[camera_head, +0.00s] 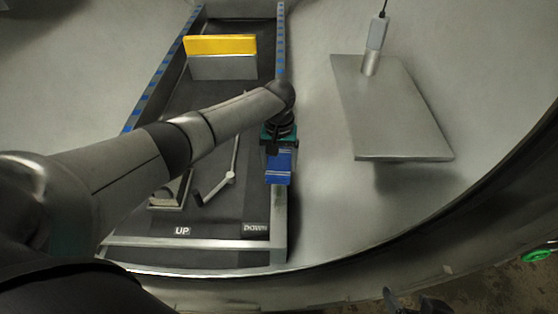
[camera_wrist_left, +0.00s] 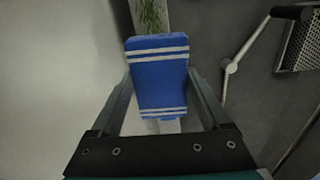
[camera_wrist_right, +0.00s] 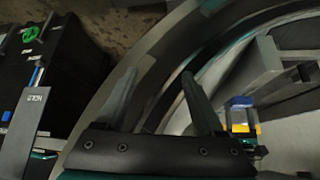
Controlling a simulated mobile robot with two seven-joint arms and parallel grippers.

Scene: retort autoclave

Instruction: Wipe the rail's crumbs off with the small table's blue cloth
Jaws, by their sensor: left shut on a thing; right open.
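The blue cloth (camera_head: 279,168), with white stripes, is held by my left gripper (camera_head: 279,148) at the right-hand rail (camera_head: 280,222) of the track. In the left wrist view the cloth (camera_wrist_left: 160,75) sits between the fingers of my left gripper (camera_wrist_left: 160,85), over the pale rail. A patch of greenish crumbs (camera_wrist_left: 151,14) lies on the rail just beyond the cloth. In the head view the arm and cloth hide part of the rail. My right gripper (camera_wrist_right: 160,92) is open and empty in the right wrist view, away from the rail.
A grey plate-like table (camera_head: 395,115) with a corded probe stands to the right. A yellow-topped block (camera_head: 220,46) sits at the track's far end. A thin lever (camera_head: 218,186) and UP and DOWN labels lie inside the track. The curved vessel rim (camera_head: 480,205) borders the front right.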

